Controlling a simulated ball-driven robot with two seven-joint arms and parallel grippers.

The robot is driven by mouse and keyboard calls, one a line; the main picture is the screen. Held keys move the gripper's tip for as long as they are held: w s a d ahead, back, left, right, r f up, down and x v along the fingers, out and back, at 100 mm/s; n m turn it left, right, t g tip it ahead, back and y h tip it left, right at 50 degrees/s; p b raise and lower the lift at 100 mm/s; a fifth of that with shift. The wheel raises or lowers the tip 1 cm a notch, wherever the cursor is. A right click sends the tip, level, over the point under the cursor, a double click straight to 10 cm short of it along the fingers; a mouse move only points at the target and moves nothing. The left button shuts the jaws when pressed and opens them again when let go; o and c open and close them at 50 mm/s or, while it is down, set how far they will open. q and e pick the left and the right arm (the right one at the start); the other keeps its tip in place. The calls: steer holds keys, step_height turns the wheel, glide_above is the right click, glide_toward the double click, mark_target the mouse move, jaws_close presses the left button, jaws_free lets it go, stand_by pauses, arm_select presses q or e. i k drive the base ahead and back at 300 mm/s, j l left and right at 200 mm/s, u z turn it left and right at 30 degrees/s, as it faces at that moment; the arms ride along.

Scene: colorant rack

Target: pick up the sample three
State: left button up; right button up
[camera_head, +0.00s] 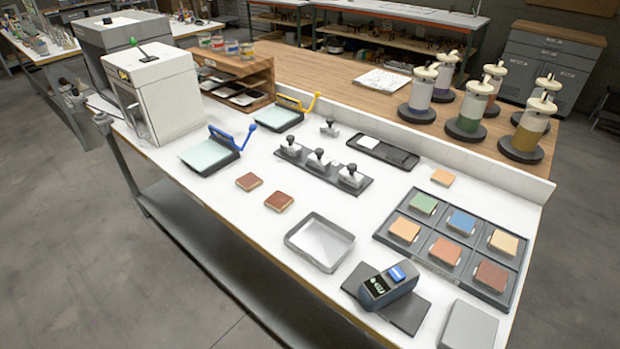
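A black compartment tray (380,235) on the right of the white table holds several square samples. Its back row has a green sample (422,203), a blue sample (461,221) and a tan sample (503,242). Its front row has an orange sample (404,229), a terracotta sample (445,251) and a red-brown sample (491,275). Outside it lie a small orange tile (443,177) and two brown blocks, one left (249,181) and one right (279,201). No readable label shows which is sample three. Neither gripper is in view.
An empty metal tray (320,243) and a dark handheld device (388,286) stand near the front edge. A grey box (468,327) is at the front right corner. Stamp-like tools (319,161), blue-handled (215,152) and yellow-handled (280,115) devices, and a white machine (155,95) stand further left.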

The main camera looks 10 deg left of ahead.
mark_target(249, 181)
steer(key=j+z, duration=0.6)
steer(key=z, duration=0.2)
steer(key=j+z, duration=0.6)
steer(key=z, duration=0.2)
